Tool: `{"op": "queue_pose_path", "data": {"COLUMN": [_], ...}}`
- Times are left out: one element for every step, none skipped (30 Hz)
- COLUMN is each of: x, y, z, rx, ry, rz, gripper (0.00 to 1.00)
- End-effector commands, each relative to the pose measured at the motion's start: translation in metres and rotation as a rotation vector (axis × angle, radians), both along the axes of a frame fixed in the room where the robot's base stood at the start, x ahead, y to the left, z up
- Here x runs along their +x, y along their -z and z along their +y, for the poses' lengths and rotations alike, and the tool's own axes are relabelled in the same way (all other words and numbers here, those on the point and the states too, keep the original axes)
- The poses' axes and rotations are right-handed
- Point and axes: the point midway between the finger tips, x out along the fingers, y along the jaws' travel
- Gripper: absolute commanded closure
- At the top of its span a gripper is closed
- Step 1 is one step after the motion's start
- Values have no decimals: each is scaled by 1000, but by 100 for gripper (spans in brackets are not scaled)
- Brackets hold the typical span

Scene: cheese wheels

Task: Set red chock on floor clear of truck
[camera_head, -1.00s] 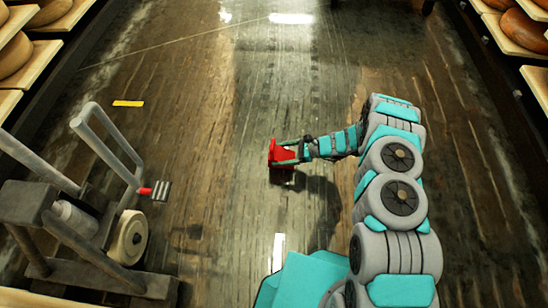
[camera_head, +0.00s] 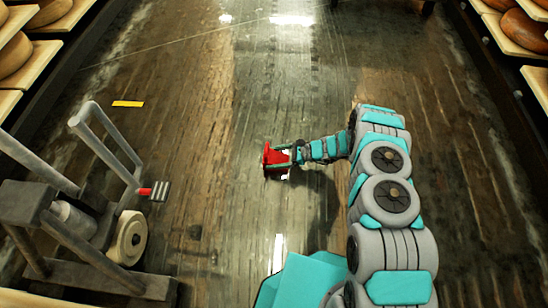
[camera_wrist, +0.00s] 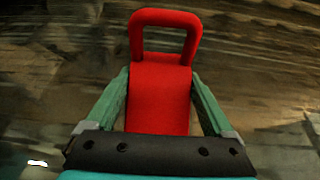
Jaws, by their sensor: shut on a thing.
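The red chock (camera_head: 274,157) is near the middle of the head view, over the wooden floor (camera_head: 235,225). My gripper (camera_head: 284,156) is shut on it from the right. In the wrist view the chock (camera_wrist: 160,95) sits between the two green fingers of my gripper (camera_wrist: 158,100), with its loop handle pointing away. I cannot tell whether the chock touches the floor. The truck (camera_head: 60,225), a grey wheeled frame with a tall bent handle, stands at the lower left, with a clear gap of floor between it and the chock.
A yellow strip (camera_head: 128,104) lies on the floor at the upper left. A red-ended pedal (camera_head: 155,190) sticks out from the truck's right side. Shelves with cheese wheels (camera_head: 515,33) line both sides. The floor ahead of the chock is open.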

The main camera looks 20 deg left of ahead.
Motion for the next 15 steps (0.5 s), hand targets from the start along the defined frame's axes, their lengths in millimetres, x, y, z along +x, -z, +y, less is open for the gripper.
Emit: {"op": "queue_pose_path", "data": {"x": [0,0,0,0,0,0,0,0,0,0,0,0,0,0,1], "y": [3,2,1,1,1,1,1,1,1,1,1,0,-1,-3,-4], "z": [0,0,0,0,0,0,0,0,0,0,0,0,0,0,-2], "rx": [1,0,0,0,0,0,0,0,0,0,0,0,0,0,0], "ry": [0,0,0,0,0,0,0,-1,0,0,-1,-1,-1,-1,0], "rz": [0,0,0,0,0,0,0,0,0,0,0,0,0,0,0], "gripper": [94,9,5,2,0,0,0,0,0,0,0,0,0,0,0]}}
